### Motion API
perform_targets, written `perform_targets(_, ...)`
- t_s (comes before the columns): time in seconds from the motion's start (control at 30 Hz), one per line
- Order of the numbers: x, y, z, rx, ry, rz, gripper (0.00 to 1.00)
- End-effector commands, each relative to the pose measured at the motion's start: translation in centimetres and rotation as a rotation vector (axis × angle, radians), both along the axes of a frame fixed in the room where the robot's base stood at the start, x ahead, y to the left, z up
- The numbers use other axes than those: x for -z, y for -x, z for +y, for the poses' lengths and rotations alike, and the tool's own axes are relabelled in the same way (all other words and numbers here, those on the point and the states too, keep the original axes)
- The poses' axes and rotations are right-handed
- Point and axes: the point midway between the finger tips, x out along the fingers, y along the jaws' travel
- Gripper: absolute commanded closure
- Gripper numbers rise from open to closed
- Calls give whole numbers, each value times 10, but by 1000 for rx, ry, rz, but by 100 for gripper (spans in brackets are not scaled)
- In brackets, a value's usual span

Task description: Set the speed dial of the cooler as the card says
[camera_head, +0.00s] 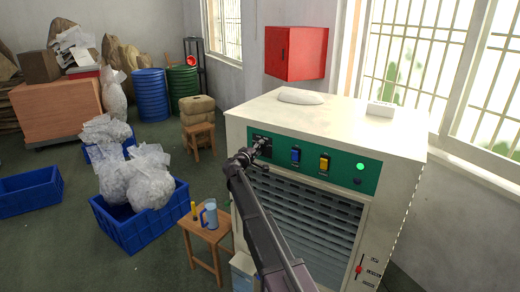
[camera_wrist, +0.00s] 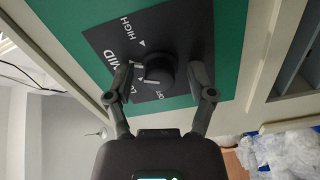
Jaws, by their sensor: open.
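The cooler (camera_head: 400,180) is a large cream cabinet with a green control strip. Its black speed dial (camera_wrist: 157,70) sits on a black plate (camera_wrist: 105,40) in the wrist view. The plate reads HIGH, MID, a partly covered LO and OFF. A white line shows on the knob; I cannot tell surely which label it points at. My gripper (camera_wrist: 163,76) is open, its two fingers on either side of the dial. Contact is unclear. In the head view my gripper (camera_head: 250,154) covers most of the dial. A small white card (camera_head: 381,108) stands on the cooler top, its writing unreadable.
The green strip also has a blue switch (camera_head: 295,155), a yellow switch (camera_head: 324,163) and a lit green lamp (camera_head: 360,167). A red-knobbed slider (camera_head: 359,269) is on the lower right.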

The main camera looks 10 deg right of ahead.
Motion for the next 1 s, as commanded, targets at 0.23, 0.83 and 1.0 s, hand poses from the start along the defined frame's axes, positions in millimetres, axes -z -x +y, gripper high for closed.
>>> perform_targets(0.23,0,8,7,-1,0,1,29)
perform_targets(0.83,0,72,63,-1,0,0,29)
perform_targets(1.0,0,84,75,-1,0,0,29)
